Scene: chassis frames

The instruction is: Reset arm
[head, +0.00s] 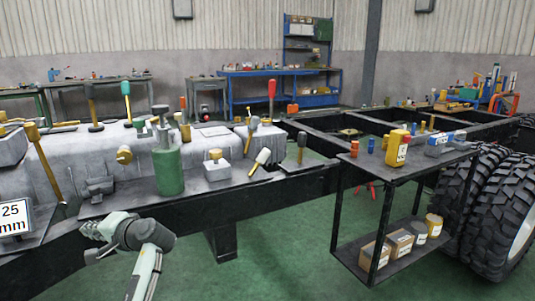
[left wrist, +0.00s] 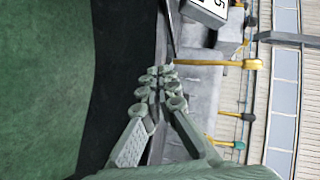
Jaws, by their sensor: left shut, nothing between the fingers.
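My left gripper (head: 97,236) is at the lower left in the head view, in front of the dark chassis frame (head: 245,200) and below its edge. It is shut and empty. In the left wrist view the gripper (left wrist: 160,80) shows its fingers drawn together, with nothing between them. Beyond them lie the dark frame and grey block. My right gripper does not show in either view.
A green cylinder (head: 168,170) stands on the chassis among several mallets and tools. A white sign (head: 14,218) stands at the left edge. A black two-level cart (head: 400,172) with boxes and cans stands right, beside large tires (head: 498,205). Green floor (head: 270,260) is free.

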